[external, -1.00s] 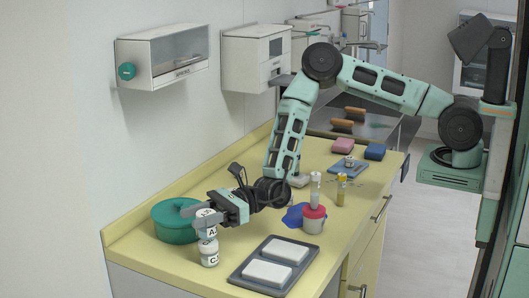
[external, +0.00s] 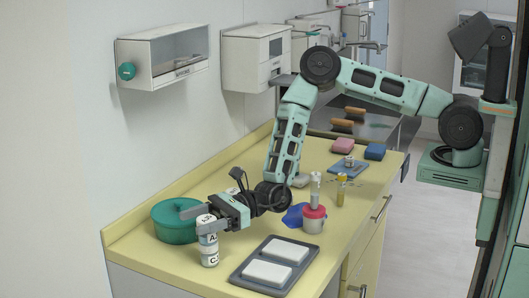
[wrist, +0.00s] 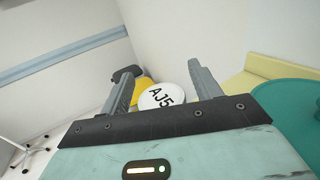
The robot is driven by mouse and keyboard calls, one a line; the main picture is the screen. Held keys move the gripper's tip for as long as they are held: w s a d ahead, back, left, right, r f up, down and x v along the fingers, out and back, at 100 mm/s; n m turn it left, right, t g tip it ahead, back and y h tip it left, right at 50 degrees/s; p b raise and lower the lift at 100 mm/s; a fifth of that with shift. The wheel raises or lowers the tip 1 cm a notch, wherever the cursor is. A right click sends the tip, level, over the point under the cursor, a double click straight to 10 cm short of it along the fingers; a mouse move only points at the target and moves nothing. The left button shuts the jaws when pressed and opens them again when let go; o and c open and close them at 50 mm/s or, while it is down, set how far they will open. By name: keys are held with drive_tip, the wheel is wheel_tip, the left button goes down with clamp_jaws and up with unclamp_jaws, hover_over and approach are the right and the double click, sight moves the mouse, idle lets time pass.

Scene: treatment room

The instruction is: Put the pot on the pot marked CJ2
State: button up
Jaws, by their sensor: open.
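The white pot marked AJ5 (wrist: 160,96) shows its round lid between my fingers in the wrist view. In the external view this upper pot (external: 208,239) stands upright on a second white pot (external: 209,260), whose label shows a C with the rest unreadable. The two look in contact and roughly lined up. My gripper (external: 203,222) is open around the top of the upper pot, with a finger on either side (wrist: 157,78). Gaps show between the lid and the fingers. The lower pot is hidden in the wrist view.
A grey tray (external: 246,281) with two white blocks lies to the right. A red-topped pot (external: 314,222) and a blue cloth (external: 293,216) are farther right. The counter's front edge is near the pots.

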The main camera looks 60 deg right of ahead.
drive_tip(key=b+v, duration=0.1)
drive_tip(key=v, duration=0.4)
drive_tip(key=shift+w+d+f+b, duration=0.1)
drive_tip(key=shift+d+f+b, duration=0.1)
drive_tip(key=shift+b, duration=0.15)
wheel_tip(320, 180, up, 7)
drive_tip(key=b, duration=0.1)
hover_over(215, 217)
drive_tip(key=d, duration=0.1)
drive_tip(key=shift+d+r, duration=0.1)
drive_tip(key=shift+r, duration=0.1)
drive_tip(key=s+r+n+g+h, duration=0.2)
drive_tip(key=s+n+g, duration=0.6)
drive_tip(key=s, duration=0.5)
drive_tip(key=s+r+n+g+h, duration=0.2)
drive_tip(key=s+n+g, duration=0.4)
drive_tip(key=s+n, duration=0.5)
drive_tip(key=s+d+n+t+h, duration=0.3)
drive_tip(key=d+n+h, duration=0.2)
drive_tip(key=d, duration=0.5)
drive_tip(key=s+d+f+n+t+h, duration=0.1)
drive_tip(key=s+d+n+h, duration=0.3)
drive_tip(key=d, duration=0.6)
drive_tip(key=shift+s+n+t+h, duration=0.15)
drive_tip(key=shift+n+t+h, duration=0.9)
drive_tip(key=shift+n, duration=0.55)
